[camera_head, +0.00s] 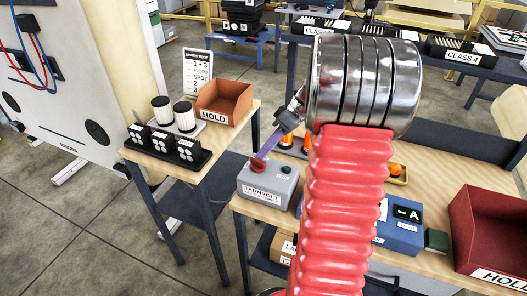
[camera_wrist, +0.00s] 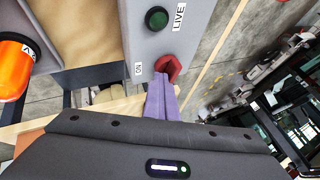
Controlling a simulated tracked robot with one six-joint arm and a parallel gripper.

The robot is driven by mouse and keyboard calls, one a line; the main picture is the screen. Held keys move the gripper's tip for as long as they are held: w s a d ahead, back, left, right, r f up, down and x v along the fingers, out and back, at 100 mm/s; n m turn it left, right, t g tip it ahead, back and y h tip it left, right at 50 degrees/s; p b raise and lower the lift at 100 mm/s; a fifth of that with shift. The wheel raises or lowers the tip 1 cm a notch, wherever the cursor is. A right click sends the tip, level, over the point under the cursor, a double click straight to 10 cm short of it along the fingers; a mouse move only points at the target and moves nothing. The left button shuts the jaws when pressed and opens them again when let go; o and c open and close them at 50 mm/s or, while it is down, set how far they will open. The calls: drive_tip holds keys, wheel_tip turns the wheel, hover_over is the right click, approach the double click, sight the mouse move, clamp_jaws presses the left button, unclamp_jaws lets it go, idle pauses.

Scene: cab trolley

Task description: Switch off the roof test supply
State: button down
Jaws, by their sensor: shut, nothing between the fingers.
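The test supply is a grey box (camera_head: 268,186) labelled TARNVOLT, on the near left corner of the wooden bench. A red knob (camera_head: 257,166) and a dark green round lamp or button (camera_head: 286,170) are on its top. In the wrist view the red knob (camera_wrist: 168,68) is beside an ON label, and the green part (camera_wrist: 157,18) is beside a LIVE label. My gripper (camera_head: 265,150) has purple fingers, shut together and empty. Its fingertips (camera_wrist: 160,82) are right at the red knob; I cannot tell whether they touch it. The fingers hide part of the knob.
Right of the grey box are orange-topped items (camera_head: 287,141), a blue unit (camera_head: 398,236) and a red HOLD bin (camera_head: 492,225). My red arm hides part of the bench.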

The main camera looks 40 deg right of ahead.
drive_tip(key=shift+s+a+f, duration=0.15)
drive_tip(key=shift+s+a, duration=0.25)
drive_tip(key=shift+s, duration=0.15)
drive_tip(key=shift+d, duration=0.1)
drive_tip(key=shift+w+d, duration=0.25)
drive_tip(key=shift+d, duration=0.35)
drive_tip(key=d+r, duration=0.8)
drive_tip(key=shift+s+d, duration=0.4)
drive_tip(key=shift+r, duration=0.1)
